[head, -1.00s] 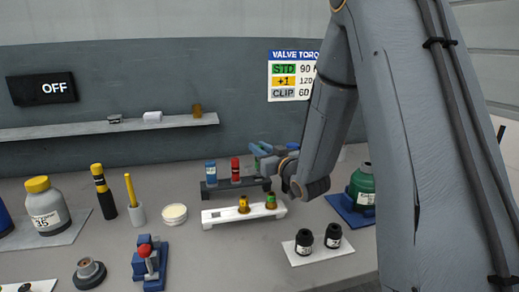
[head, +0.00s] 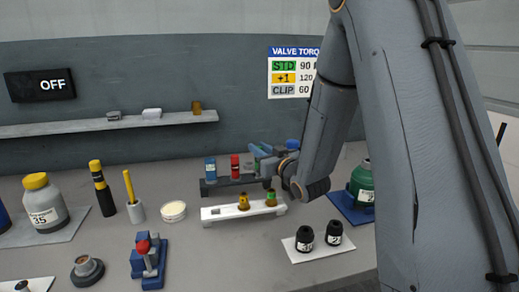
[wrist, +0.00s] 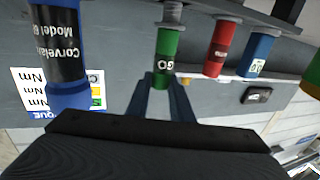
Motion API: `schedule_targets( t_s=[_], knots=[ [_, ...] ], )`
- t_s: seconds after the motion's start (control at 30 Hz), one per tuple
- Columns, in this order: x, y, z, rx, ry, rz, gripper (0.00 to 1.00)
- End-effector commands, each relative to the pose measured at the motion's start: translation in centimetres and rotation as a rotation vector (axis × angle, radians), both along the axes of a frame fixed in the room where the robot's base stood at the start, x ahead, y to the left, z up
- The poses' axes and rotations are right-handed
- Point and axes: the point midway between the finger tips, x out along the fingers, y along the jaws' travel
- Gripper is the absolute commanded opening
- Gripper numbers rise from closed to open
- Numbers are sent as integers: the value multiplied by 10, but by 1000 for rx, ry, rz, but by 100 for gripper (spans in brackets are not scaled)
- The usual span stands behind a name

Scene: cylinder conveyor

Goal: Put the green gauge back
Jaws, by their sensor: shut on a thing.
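The green gauge (wrist: 167,45), marked GO, is between the fingertips of my gripper (wrist: 163,82) in the wrist view, which looks upside down. My gripper is shut on it. The gauge's far end meets the dark rack (wrist: 235,10), in line with a red gauge (wrist: 219,47) and a blue gauge (wrist: 256,52); I cannot tell how deep it sits. In the head view my gripper (head: 262,154) is at the right part of the dark rack (head: 222,188), right of the red gauge (head: 235,167) and blue gauge (head: 210,169).
A white block (head: 228,212) with two brass-coloured pieces stands just in front of the rack. A blue and black cylinder (wrist: 62,50) is close beside my gripper in the wrist view.

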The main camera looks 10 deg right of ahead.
Motion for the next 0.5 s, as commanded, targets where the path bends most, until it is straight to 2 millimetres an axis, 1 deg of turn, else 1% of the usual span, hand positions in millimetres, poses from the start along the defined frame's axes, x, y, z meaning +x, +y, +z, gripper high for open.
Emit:
schedule_targets(
  t_s=[0.5],
  knots=[
    [0, 0, -12, 0, 0, 0, 0]
  ],
)
